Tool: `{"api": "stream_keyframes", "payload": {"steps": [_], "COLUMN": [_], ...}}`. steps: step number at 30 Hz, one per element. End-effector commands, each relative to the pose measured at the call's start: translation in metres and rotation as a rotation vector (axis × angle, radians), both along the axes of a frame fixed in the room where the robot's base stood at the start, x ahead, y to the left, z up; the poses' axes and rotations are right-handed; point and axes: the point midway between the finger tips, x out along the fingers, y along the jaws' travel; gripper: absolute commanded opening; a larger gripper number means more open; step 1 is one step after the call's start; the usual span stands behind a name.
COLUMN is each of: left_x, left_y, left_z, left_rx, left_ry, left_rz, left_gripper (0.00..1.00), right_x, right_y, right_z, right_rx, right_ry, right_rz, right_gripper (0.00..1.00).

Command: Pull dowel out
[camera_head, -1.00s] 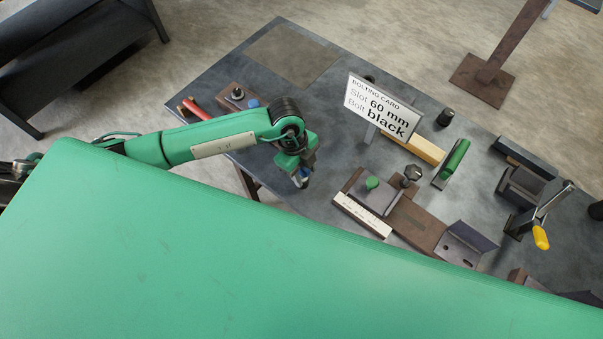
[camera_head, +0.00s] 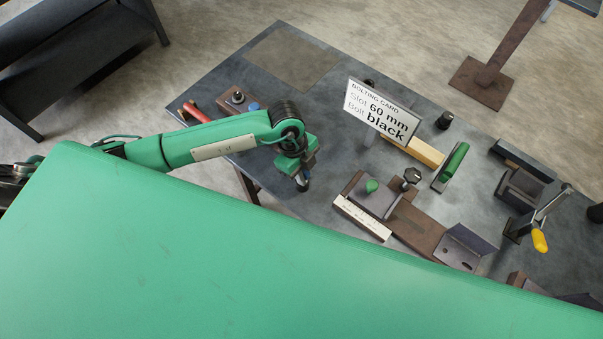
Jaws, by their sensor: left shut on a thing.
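My left gripper (camera_head: 303,184) points down over the near left part of the bench, left of the ruler fixture. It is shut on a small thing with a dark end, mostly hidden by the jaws. I cannot tell whether this is the dowel. A small green peg (camera_head: 371,186) stands on the grey plate (camera_head: 378,203) of the fixture, apart from my gripper. A dark star knob (camera_head: 411,176) stands right of it. A white ruler (camera_head: 362,218) runs along the fixture's near edge. My right gripper is not in view.
A bolting card (camera_head: 382,110) reads slot 60 mm, bolt black. A brown block (camera_head: 236,104) with small parts and a red rod (camera_head: 197,112) lie at the left. A green-handled tool (camera_head: 453,162) and a yellow-handled clamp (camera_head: 539,240) stand right. My green body hides the near bench.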

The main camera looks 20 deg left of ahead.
Motion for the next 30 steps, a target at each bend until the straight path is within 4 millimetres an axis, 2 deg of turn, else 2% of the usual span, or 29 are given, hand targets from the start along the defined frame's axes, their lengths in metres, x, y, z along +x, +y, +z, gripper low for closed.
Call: {"api": "stream_keyframes", "payload": {"steps": [19,30], "left_x": [0.0,0.0], "left_y": [0.0,0.0], "left_z": [0.009,0.027], "left_rx": [0.0,0.0], "left_ry": [0.0,0.0], "left_rz": [0.0,0.0], "left_gripper": [0.0,0.0], "right_x": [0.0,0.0], "right_y": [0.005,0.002], "right_z": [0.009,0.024], "right_rx": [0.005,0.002], "right_ry": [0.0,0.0], "right_rz": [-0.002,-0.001], "right_gripper": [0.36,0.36]}}
